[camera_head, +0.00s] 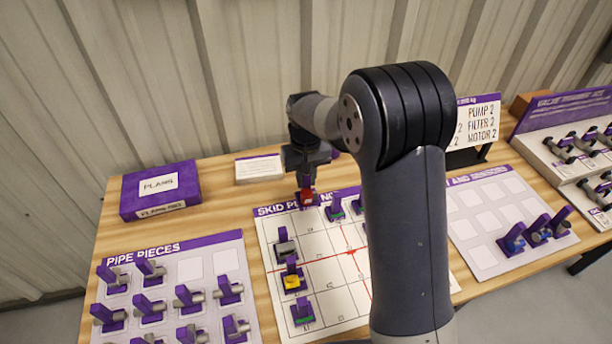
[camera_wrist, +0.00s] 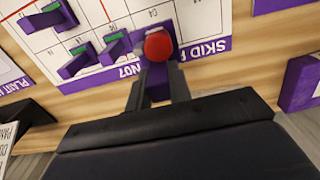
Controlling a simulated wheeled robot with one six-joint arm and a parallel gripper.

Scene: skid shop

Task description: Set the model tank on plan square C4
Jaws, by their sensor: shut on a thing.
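The model tank (camera_wrist: 158,46), a red rounded body with a purple holder, is between the fingers of my gripper (camera_wrist: 157,78). In the head view it shows as a small red shape (camera_head: 307,197) under my gripper (camera_head: 306,182), at the far edge of the skid plan sheet (camera_head: 325,303). I cannot tell whether it touches the sheet. In the wrist view, a square marked C4 (camera_wrist: 153,13) lies just beyond the tank. My arm hides the right part of the sheet in the head view.
Green-topped models (camera_head: 335,211) stand close right of the tank. A grey model (camera_head: 285,247), a yellow one (camera_head: 293,281) and a green one (camera_head: 303,312) line the sheet's left side. A purple plans box (camera_head: 160,190) and a white card (camera_head: 259,170) stand behind.

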